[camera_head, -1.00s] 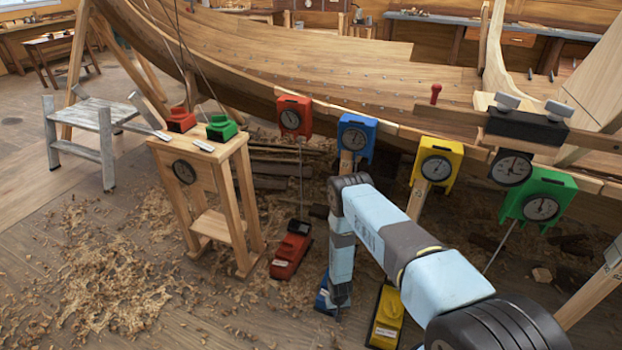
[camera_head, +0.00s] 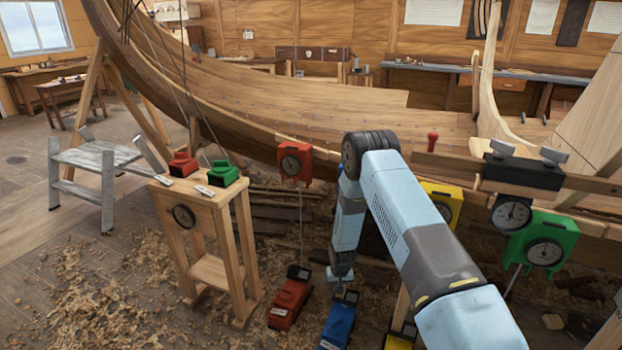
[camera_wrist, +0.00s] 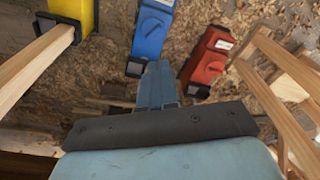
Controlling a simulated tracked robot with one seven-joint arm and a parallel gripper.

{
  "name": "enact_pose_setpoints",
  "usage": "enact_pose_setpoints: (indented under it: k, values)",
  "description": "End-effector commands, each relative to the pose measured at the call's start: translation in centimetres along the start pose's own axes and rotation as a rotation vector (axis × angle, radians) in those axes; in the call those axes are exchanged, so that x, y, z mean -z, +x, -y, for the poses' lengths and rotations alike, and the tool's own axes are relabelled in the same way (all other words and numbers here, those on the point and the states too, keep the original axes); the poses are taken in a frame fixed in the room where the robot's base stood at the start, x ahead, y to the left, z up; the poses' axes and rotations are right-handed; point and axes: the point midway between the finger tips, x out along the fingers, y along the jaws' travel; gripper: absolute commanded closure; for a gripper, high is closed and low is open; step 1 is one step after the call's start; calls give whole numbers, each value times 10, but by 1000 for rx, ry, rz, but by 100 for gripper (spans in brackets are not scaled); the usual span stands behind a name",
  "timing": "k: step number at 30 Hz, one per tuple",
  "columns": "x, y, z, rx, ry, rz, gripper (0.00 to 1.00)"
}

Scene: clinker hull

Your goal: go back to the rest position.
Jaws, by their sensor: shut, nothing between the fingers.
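My gripper (camera_head: 341,278) hangs below my light-blue arm in the head view, pointing down with its fingers shut. No object shows in it. It is above and just behind the blue box (camera_head: 338,322) on the floor; I cannot tell the exact gap. In the wrist view my gripper (camera_wrist: 156,88) is seen foreshortened, below the blue box (camera_wrist: 152,30) in the picture. The red box (camera_head: 290,299) on the floor is to its left in the head view. My arm hides part of the yellow dial box (camera_head: 446,201).
A wooden stand (camera_head: 205,250) with a dial, a red block (camera_head: 182,165) and a green block (camera_head: 222,174) stands left. The planked hull (camera_head: 300,100) runs behind, with a red dial box (camera_head: 295,163) and a green dial box (camera_head: 545,243). Shavings cover the floor at left.

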Motion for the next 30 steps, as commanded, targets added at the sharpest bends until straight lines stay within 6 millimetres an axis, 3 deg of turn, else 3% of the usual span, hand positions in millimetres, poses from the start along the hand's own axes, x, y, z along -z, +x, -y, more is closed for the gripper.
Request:
enact_pose_setpoints:
  k: [1, 6, 15, 22, 30]
  values:
    - [10, -22, -2, 1, 2, -12, 100]
    - [30, -88, -8, 1, 8, -35, 100]
    - [48, -205, -21, 2, 19, -78, 100]
    - [46, -291, -32, 1, 28, -109, 100]
    - [29, -386, -45, -1, 37, -146, 100]
